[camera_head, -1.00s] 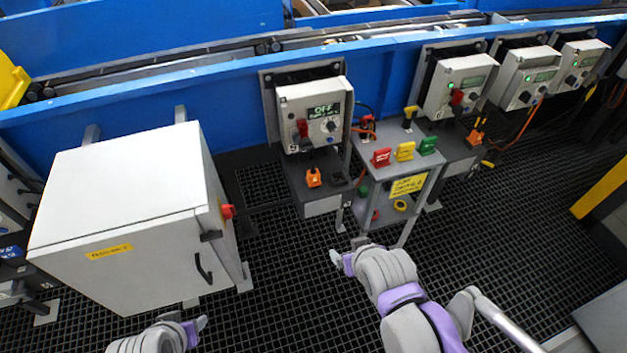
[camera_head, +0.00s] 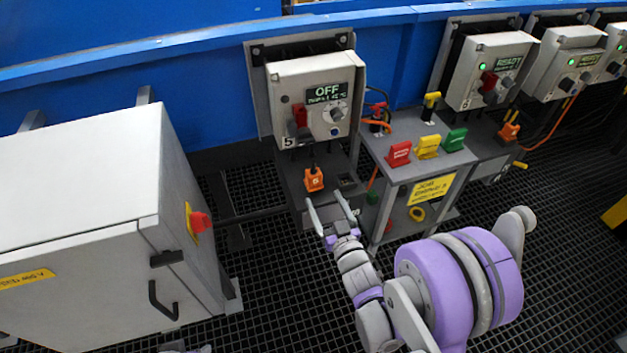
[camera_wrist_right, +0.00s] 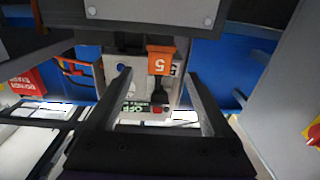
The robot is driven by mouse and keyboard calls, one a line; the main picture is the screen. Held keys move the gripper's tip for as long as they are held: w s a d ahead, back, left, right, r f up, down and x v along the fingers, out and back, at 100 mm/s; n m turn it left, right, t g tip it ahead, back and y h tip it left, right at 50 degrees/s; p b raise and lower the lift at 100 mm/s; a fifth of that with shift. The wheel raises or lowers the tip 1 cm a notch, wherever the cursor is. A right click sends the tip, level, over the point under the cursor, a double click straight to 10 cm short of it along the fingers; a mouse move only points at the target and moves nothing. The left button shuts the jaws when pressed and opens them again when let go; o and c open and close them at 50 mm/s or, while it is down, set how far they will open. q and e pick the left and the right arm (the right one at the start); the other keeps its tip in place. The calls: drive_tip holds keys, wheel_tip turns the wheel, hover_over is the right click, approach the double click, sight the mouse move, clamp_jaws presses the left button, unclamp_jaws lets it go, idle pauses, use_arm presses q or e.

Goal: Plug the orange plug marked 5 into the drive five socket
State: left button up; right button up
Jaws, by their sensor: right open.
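The orange plug marked 5 (camera_head: 314,179) sits on the dark shelf (camera_head: 292,180) below the drive box marked 5 (camera_head: 353,78), whose display reads OFF. A dark cable runs from the plug towards the box. A dark, socket-like fitting (camera_head: 347,181) lies right of the plug; I cannot tell whether it is the drive five socket. My right gripper (camera_head: 331,211) is open and empty, in front of and below the plug. In the right wrist view the orange plug (camera_wrist_right: 161,60) shows upside down between the open fingers (camera_wrist_right: 157,82), beyond them. Only a sliver of my left gripper (camera_head: 190,349) shows at the bottom edge.
A small cart (camera_head: 397,174) with red, yellow and green tags stands right of the shelf. A white cabinet (camera_head: 80,190) with a red knob (camera_head: 200,222) stands at left. More drive boxes (camera_head: 487,70) line the blue conveyor. Grated floor in front is open.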

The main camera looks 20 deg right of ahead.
sight(315, 183)
drive_tip(key=w, duration=0.9)
drive_tip(key=shift+a+f, duration=0.15)
drive_tip(key=shift+a, duration=0.15)
clamp_jaws()
